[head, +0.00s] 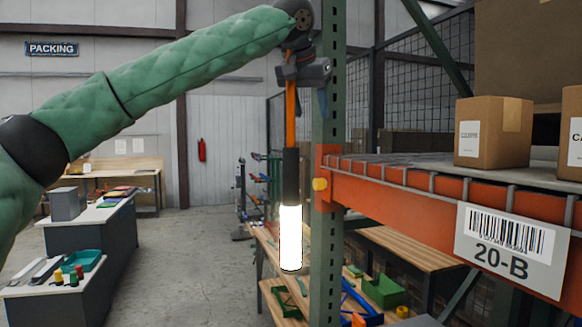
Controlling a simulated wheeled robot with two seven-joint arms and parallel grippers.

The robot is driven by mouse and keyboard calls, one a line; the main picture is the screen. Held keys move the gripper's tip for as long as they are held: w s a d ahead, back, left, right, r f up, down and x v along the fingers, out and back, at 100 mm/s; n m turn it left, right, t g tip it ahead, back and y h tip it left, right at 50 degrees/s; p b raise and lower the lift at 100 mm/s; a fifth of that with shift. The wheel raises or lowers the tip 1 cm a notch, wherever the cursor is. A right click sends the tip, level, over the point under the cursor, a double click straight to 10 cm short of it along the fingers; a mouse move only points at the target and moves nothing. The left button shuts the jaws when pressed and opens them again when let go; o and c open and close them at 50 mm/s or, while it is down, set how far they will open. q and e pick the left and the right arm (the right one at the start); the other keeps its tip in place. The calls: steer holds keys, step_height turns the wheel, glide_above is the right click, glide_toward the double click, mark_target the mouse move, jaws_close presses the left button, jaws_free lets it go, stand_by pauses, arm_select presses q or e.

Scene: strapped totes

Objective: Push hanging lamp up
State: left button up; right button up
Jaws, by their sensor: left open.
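The hanging lamp has a lit white tube (290,240) under a dark upper housing (291,176). It hangs upright on an orange cord (291,122), in front of the green rack post (328,215). My left arm comes in from the left, and its gripper (304,82) is high up at the cord, well above the lamp's housing. The gripper is open; I cannot tell whether its fingers touch the cord. My right gripper is not in view.
An orange rack beam (400,203) with a 20-B label (512,243) and cardboard boxes (494,131) stands at the right. A wooden workbench (268,246) with green bins is behind the lamp. Grey counters (88,243) stand at the left. Open floor lies between.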

mark_target(291, 165)
arm_select(q)
steer(key=s+a+f+n+g+y, duration=0.1)
steer(key=s+g, duration=0.1)
steer(key=s+a+f+n+g, duration=0.1)
steer(key=s+f+g, duration=0.1)
steer(key=s, duration=0.1)
steer(key=s+a+f+g+y, duration=0.1)
steer(key=s+a+g, duration=0.1)
steer(key=s, duration=0.1)
steer(key=shift+a+f+n+y, duration=0.1)
steer(key=shift+f+n+y, duration=0.2)
steer(key=shift+f+n, duration=0.1)
steer(key=shift+s+a+f, duration=0.1)
steer(key=shift+s+f, duration=0.05)
steer(key=shift+f+p, duration=1.1)
steer(key=shift+f, duration=2.75)
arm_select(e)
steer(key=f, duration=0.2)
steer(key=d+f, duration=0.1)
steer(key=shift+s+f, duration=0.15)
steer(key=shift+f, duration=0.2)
arm_select(q)
steer(key=shift+c, duration=0.2)
jaws_close()
